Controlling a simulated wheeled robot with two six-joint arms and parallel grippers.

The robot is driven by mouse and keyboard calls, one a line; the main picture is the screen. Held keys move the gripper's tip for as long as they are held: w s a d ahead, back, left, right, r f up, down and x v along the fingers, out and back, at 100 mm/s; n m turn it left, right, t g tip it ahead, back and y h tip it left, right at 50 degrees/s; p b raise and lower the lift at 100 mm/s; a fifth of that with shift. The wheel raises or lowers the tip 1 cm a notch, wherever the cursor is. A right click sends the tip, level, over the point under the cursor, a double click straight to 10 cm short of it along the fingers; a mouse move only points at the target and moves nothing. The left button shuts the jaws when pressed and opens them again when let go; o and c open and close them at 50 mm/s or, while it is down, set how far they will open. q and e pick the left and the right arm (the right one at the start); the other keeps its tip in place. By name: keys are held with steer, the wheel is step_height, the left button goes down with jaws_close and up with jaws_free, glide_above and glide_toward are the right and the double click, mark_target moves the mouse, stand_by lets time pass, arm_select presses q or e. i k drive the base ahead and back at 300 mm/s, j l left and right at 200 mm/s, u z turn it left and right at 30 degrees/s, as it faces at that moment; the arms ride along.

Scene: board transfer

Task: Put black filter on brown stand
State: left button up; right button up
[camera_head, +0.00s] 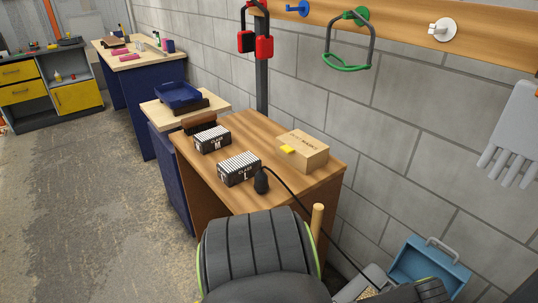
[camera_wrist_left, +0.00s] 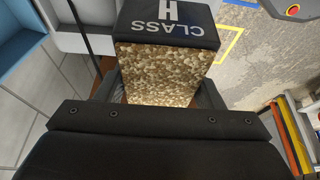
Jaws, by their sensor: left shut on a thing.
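In the left wrist view, my left gripper (camera_wrist_left: 158,88) is shut on a black filter (camera_wrist_left: 168,24) with "CLASS H" lettering and a tan, speckled face. Its fingers are on the two sides of the filter. In the head view, a brown wooden stand (camera_head: 317,178), shaped like a small table, is against the wall. A black filter marked M (camera_head: 212,140) and a black filter marked L (camera_head: 238,169) sit on its top, pleats up. My left gripper is not clearly visible in the head view. My right gripper is not visible.
A cardboard box (camera_head: 306,153) and a black plug-like piece (camera_head: 261,181) with a cable are on the stand. A lower table (camera_head: 222,98) with a blue tray (camera_head: 178,94) stands behind. A blue toolbox (camera_head: 428,266) is at lower right. Part of the stand's near top is bare.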

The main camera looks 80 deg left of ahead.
mark_target(247, 122)
steer(key=k+j+z, duration=0.15)
steer(key=k+z, duration=0.2)
steer(key=z, duration=0.15)
steer(key=k+z, duration=0.5)
steer(key=k+j+u, duration=0.1)
steer(key=k+u, duration=0.2)
steer(key=k, duration=0.2)
steer(key=k+u, duration=0.1)
steer(key=u, duration=0.4)
steer(key=k+j+u, duration=0.1)
steer(key=u, duration=0.35)
steer(key=j+u, duration=0.15)
steer(key=u, duration=0.35)
steer(key=k, duration=0.05)
